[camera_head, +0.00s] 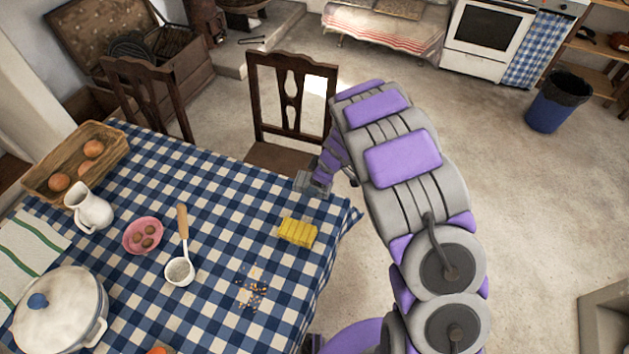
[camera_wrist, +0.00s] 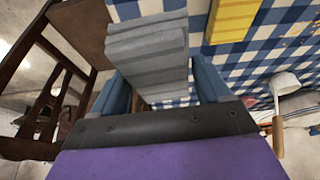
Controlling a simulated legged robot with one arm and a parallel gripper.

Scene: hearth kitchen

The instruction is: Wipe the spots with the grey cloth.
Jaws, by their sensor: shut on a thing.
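My gripper (camera_head: 318,182) is at the table's far right edge, near the chair. In the wrist view its blue fingers (camera_wrist: 160,82) are closed on the grey cloth (camera_wrist: 147,50), a folded, ribbed block. The cloth (camera_head: 304,184) looks small in the head view, partly hidden by the gripper; I cannot tell whether it touches the table. The spots (camera_head: 251,291) are a scatter of orange and brown bits on the blue-and-white checked tablecloth (camera_head: 215,215), towards the near right. They lie well nearer than my gripper.
A folded yellow cloth (camera_head: 298,233) lies between my gripper and the spots. A white ladle (camera_head: 180,271) with a wooden handle, a pink bowl (camera_head: 143,235), a white jug (camera_head: 90,208) and a lidded pot (camera_head: 62,310) stand left. A wooden chair (camera_head: 290,95) is behind.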

